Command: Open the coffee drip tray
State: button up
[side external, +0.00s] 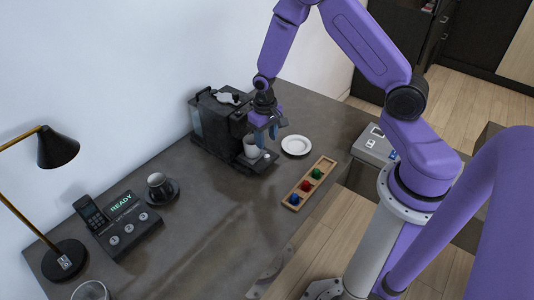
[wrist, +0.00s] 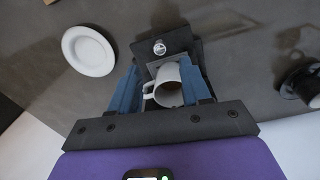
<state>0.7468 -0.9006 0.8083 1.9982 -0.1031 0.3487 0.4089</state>
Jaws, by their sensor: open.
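The dark coffee machine (side external: 218,122) stands against the wall. Its drip tray (side external: 262,167) juts out at the base, with a round silver knob at the front; the tray (wrist: 182,40) and knob (wrist: 159,47) also show in the wrist view. A white mug (side external: 250,148) stands at the tray, and the wrist view shows brown liquid inside the mug (wrist: 168,88). My gripper (side external: 267,134) is open, its blue fingers pointing down above the tray beside the mug. In the wrist view my gripper (wrist: 161,68) has the mug between its fingers in the picture; contact cannot be told.
A dark cup on a saucer (side external: 163,191), a phone unit (side external: 123,224) and a lamp (side external: 58,150) are at left.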

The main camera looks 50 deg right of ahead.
aim_at(267, 156)
jog(key=shift+d+f, duration=0.15)
jog(key=shift+f, duration=3.6)
